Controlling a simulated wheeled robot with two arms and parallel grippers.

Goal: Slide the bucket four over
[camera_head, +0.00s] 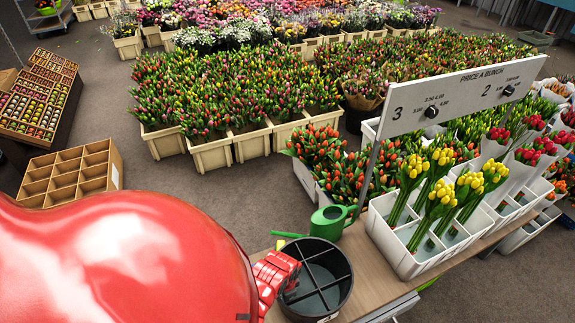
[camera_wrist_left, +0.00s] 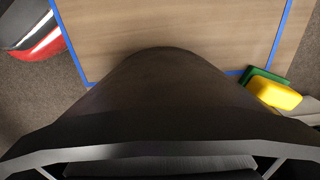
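A round black bucket (camera_head: 345,291) stands at the front of the wooden table, with a divider splitting its inside into compartments. My red left arm reaches in from the left, and my left gripper (camera_head: 283,276) is at the bucket's left rim. It looks to be touching or very close, but its fingers are too hidden to tell whether they are shut. In the left wrist view the bucket's dark outer wall (camera_wrist_left: 160,95) fills the middle, with its rim across the bottom. My right gripper is not in view.
A green watering can (camera_head: 328,222) stands just behind the bucket. A white divided crate (camera_head: 405,262) with yellow tulips is to its right. Blue tape (camera_wrist_left: 280,32) marks the wooden tabletop (camera_wrist_left: 215,25). A yellow block (camera_wrist_left: 274,93) lies by a green piece near the bucket.

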